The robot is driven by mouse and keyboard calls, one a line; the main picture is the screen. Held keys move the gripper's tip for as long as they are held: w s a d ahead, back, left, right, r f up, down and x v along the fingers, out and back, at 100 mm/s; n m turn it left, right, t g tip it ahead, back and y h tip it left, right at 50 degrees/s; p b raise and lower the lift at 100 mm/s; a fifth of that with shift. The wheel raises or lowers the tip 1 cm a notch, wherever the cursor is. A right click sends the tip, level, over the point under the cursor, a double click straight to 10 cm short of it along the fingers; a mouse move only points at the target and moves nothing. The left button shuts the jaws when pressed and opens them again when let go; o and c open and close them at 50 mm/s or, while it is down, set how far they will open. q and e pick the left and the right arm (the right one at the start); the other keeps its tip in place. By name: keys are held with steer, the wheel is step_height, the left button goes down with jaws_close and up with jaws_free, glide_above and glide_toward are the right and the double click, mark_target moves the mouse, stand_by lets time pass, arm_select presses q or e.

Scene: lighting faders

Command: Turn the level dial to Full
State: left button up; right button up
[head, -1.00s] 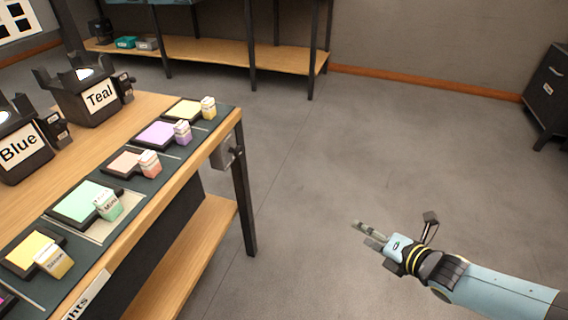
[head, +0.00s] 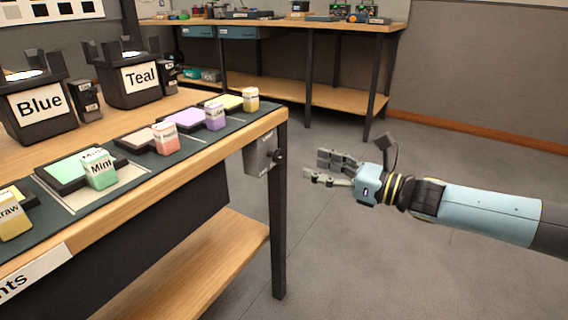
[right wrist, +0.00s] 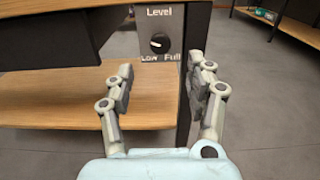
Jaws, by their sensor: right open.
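The level dial (right wrist: 159,42) is a round black knob on a grey plate (right wrist: 172,14) marked "Level", with "Low" at lower left and "Full" at lower right. In the right wrist view its pale pointer line seems to aim to the left, toward the Low side. In the head view the dial (head: 279,155) sticks out from the grey box at the table's end, by the corner leg. My right gripper (head: 322,168) is open and empty, to the right of the dial and apart from it. In the right wrist view the dial shows beyond and between its open fingers (right wrist: 163,80). My left gripper is out of view.
Coloured blocks, including Mint (head: 99,170), and lamps marked Blue (head: 40,105) and Teal (head: 128,80) stand on the table. A back bench (head: 340,102) is farther off. The floor on the right is clear.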

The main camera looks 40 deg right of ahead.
mark_target(281, 156)
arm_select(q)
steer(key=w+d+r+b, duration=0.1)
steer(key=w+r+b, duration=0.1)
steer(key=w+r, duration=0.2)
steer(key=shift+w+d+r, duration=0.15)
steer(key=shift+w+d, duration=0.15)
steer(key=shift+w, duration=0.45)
arm_select(e)
steer(key=x, duration=0.8)
steer(key=shift+w, duration=0.3)
jaws_close()
steer(key=shift+m, duration=0.3)
